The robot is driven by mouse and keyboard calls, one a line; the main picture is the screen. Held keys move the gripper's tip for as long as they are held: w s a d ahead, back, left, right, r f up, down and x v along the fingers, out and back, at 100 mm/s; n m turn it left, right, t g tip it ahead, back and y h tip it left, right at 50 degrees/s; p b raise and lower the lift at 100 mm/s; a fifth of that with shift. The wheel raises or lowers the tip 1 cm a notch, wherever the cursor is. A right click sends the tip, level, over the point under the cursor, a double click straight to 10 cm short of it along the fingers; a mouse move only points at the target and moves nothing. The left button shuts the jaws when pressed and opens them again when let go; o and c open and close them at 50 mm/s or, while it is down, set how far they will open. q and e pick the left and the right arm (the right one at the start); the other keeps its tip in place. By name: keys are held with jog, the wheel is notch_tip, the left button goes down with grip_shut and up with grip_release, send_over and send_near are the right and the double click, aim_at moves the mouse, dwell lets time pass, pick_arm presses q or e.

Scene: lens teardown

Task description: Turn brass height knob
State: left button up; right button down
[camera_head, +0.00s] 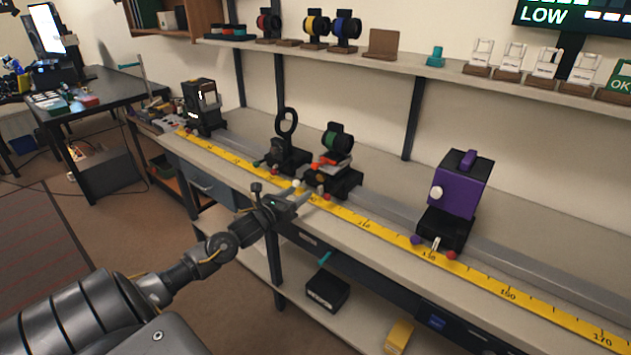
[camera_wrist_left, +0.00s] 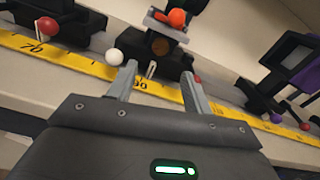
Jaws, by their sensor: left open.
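My left gripper (camera_head: 308,194) is open and empty, reaching in from the front toward the lens carriage (camera_head: 330,182) at the middle of the rail. In the left wrist view its fingers (camera_wrist_left: 158,72) stand apart below the carriage. A dull brown, round face (camera_wrist_left: 160,44), which may be the brass height knob, shows just beyond and between the fingertips, apart from them. An orange knob (camera_wrist_left: 178,17) sits above it. A white knob (camera_wrist_left: 114,57) is left of the left finger. My right gripper is not in view.
A yellow scale (camera_head: 375,225) runs along the bench front. An empty ring holder (camera_head: 287,140) stands left of the carriage. A purple box (camera_head: 460,188) on its own carriage stands right. A lamp-like black unit (camera_head: 203,105) is far left. The rail between carriage and purple box is clear.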

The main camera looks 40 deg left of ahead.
aim_at(319, 178)
pick_arm(q)
jog(key=w, duration=0.9)
jog(key=shift+w+p, duration=0.25)
jog(key=shift+p, duration=0.15)
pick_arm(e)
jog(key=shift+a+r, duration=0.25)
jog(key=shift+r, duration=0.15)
pick_arm(q)
jog(key=c, duration=1)
jog(key=shift+o, duration=0.2)
jog(key=shift+f, duration=0.1)
jog(key=m+b, duration=0.2)
jog(key=shift+a+f+b, duration=0.1)
jog(key=shift+f+b, duration=0.05)
jog(key=shift+b, duration=0.2)
jog(key=shift+m+b, duration=0.5)
jog(key=shift+m, duration=0.3)
jog(key=shift+r, duration=0.25)
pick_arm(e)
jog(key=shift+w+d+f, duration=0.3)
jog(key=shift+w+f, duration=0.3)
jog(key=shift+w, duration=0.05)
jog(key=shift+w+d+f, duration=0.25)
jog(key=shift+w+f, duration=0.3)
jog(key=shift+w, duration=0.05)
